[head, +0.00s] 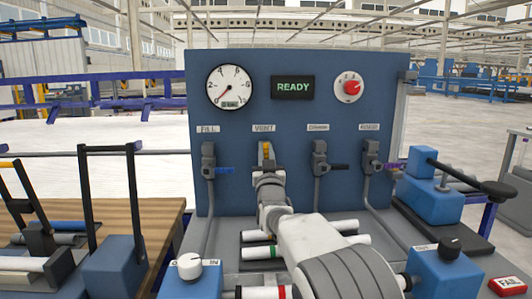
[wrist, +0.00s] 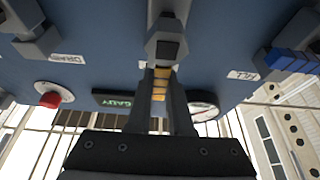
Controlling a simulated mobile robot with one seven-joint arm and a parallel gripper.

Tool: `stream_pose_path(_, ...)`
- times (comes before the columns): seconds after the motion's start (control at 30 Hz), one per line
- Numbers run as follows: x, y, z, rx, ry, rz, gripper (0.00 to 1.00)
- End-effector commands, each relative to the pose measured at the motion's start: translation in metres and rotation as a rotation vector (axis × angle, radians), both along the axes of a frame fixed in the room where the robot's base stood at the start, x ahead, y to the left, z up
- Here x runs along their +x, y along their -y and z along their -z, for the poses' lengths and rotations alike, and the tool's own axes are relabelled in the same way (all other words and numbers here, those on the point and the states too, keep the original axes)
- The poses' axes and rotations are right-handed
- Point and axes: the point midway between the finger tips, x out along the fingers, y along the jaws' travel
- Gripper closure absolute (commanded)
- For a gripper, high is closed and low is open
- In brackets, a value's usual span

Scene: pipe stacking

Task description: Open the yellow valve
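The yellow valve (head: 266,152) is on the blue panel, second from the left, under a blurred label. Its yellow handle points upward in the head view; the valve body below it is hidden by my gripper. In the wrist view, the yellow handle (wrist: 160,84) lies between my two fingers, with the dark valve body (wrist: 166,45) above it. My gripper (wrist: 161,92) appears shut on the handle, a finger close against each side. In the head view my gripper (head: 267,172) reaches up to this valve from below.
A blue-handled valve (head: 225,170) is left of it. A black-handled valve (head: 320,160) and a purple-handled valve (head: 372,158) are to the right. Above are a gauge (head: 229,87), a READY display (head: 293,87) and a red knob (head: 348,87). Pipes (head: 262,252) lie below.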

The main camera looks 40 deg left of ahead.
Motion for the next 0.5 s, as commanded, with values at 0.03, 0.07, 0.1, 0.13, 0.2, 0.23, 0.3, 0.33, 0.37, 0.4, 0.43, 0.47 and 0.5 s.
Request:
stream_pose_path(0.03,-0.0008,-0.001,0.0009,-0.003,0.0,-0.001,0.74)
stream_pose_path(0.07,-0.0008,-0.0009,0.0008,-0.003,0.0,-0.001,0.69)
stream_pose_path(0.1,-0.0007,-0.001,0.0007,-0.003,0.0,-0.001,0.61)
stream_pose_path(0.13,-0.0007,-0.0009,0.0006,-0.003,0.0,-0.001,0.56)
stream_pose_path(0.2,-0.0006,-0.0007,0.0006,-0.002,0.0,-0.001,0.51)
stream_pose_path(0.23,-0.0005,-0.0006,0.0006,-0.002,0.0,-0.001,0.51)
stream_pose_path(0.3,-0.0004,-0.0006,0.0004,-0.001,-0.001,-0.001,0.51)
stream_pose_path(0.33,-0.0004,-0.0005,0.0003,-0.001,-0.001,-0.001,0.51)
stream_pose_path(0.37,-0.0004,-0.0005,0.0003,-0.001,-0.001,-0.001,0.51)
stream_pose_path(0.4,-0.0004,-0.0004,0.0002,-0.001,-0.001,-0.001,0.51)
stream_pose_path(0.43,-0.0004,-0.0003,0.0003,-0.001,-0.001,-0.001,0.51)
stream_pose_path(0.47,-0.0006,-0.0001,0.0003,-0.001,-0.001,-0.001,0.51)
stream_pose_path(0.5,-0.0011,0.0003,0.0006,-0.001,-0.001,-0.001,0.51)
